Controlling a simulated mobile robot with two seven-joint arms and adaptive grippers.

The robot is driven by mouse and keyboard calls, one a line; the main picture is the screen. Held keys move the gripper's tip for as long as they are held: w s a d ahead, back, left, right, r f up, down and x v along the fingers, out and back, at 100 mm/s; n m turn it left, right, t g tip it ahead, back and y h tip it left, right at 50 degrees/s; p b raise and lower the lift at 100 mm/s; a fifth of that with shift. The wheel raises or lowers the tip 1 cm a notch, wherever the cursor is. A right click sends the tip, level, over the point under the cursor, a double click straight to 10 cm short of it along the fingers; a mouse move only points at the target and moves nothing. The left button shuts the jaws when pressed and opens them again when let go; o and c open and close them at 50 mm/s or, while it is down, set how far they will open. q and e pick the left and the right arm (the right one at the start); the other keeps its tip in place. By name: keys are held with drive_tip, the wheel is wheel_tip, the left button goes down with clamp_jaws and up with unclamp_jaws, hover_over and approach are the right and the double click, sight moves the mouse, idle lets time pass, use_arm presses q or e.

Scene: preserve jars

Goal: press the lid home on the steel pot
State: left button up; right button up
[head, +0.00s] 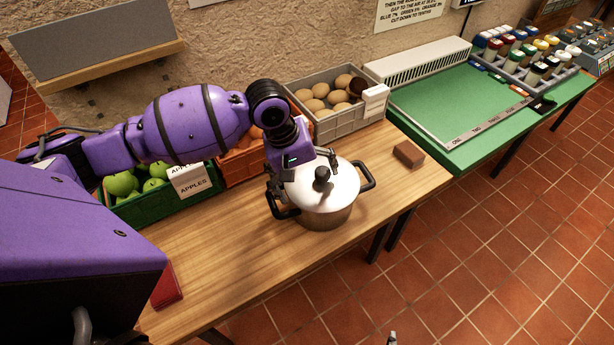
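The steel pot (325,217) stands upright on the wooden table, with a black handle on each side. Its pale domed lid (345,187) lies over the mouth, with a black knob (322,175) on top. I cannot tell whether the lid's rim sits fully down all round. My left gripper (304,172) is over the lid's left and far part, close beside the knob. Its fingers look spread and hold nothing that I can see. Whether they touch the lid is unclear. A small grey tip at the bottom edge may be my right gripper (391,339); the rest is out of view.
A brown block (408,154) lies right of the pot. A grey crate of round brown items (347,122), an orange crate (238,168) and a green crate of apples (140,205) line the back. A red item (167,287) lies front left. Table between is clear.

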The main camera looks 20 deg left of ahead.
idle(0.3)
use_arm(q)
drive_tip(key=shift+r, duration=0.2)
drive_tip(key=v, duration=1.1)
drive_tip(key=shift+r, duration=0.3)
drive_tip(key=shift+a, duration=0.15)
